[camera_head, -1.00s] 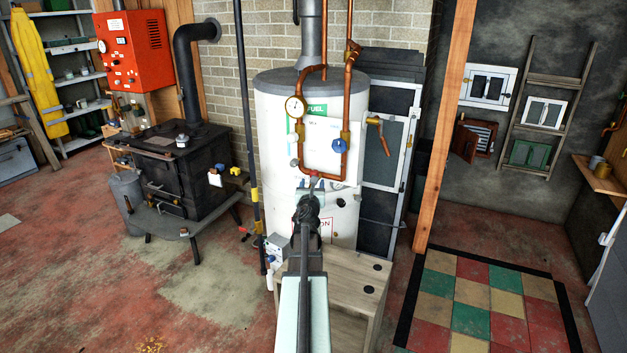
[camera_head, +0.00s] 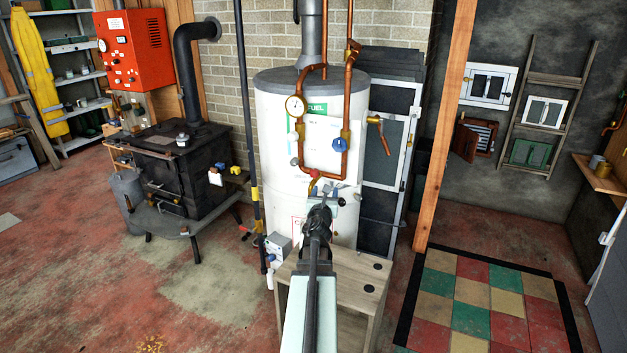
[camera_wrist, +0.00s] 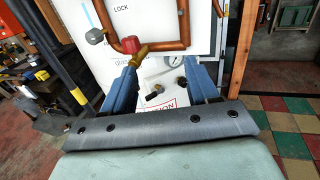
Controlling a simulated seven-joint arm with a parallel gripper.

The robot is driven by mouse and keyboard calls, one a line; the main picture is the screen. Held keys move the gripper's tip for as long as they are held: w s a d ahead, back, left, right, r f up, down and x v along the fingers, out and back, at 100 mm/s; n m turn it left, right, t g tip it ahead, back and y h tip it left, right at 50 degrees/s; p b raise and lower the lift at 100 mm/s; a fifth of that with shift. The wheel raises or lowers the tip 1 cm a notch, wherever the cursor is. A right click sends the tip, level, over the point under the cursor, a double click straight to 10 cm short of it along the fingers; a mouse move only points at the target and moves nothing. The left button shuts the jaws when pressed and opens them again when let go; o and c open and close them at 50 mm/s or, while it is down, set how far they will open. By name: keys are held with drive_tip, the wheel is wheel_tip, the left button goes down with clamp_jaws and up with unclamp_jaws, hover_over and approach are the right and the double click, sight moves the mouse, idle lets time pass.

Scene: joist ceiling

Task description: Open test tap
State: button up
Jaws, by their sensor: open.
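A small tap with a red top and brass spout or lever (camera_head: 312,183) hangs at the bottom of the copper pipe loop in front of the white cylinder (camera_head: 275,190). I cannot read a label on it. In the wrist view the red top (camera_wrist: 131,45) and its brass part show just beyond the left fingertip. My gripper (camera_head: 325,192) is open with nothing between its blue fingers (camera_wrist: 163,66). It is in front of the cylinder, right of and slightly below the tap; I cannot tell whether the left finger touches the brass part.
The copper pipe loop (camera_head: 346,110) carries a gauge (camera_head: 295,106), a blue handle (camera_head: 340,145) and a grey knob (camera_head: 294,162). A wooden bench (camera_head: 350,290) stands below. A wooden post (camera_head: 445,130) is to the right and a black stove (camera_head: 190,165) to the left.

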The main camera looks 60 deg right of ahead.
drive_tip(key=s+d+m+g, duration=0.25)
drive_tip(key=s+d, duration=0.35)
drive_tip(key=s, duration=0.4)
drive_tip(key=n+t+y, duration=0.5)
drive_tip(key=n+t, duration=0.3)
drive_tip(key=t, duration=0.3)
approach(316, 174)
drive_tip(key=shift+n+g, duration=0.25)
drive_tip(key=x, duration=1.1)
drive_tip(key=shift+w+d+r, duration=0.1)
drive_tip(key=shift+w+d, duration=0.1)
drive_tip(key=shift+w, duration=0.1)
drive_tip(key=c, duration=0.9)
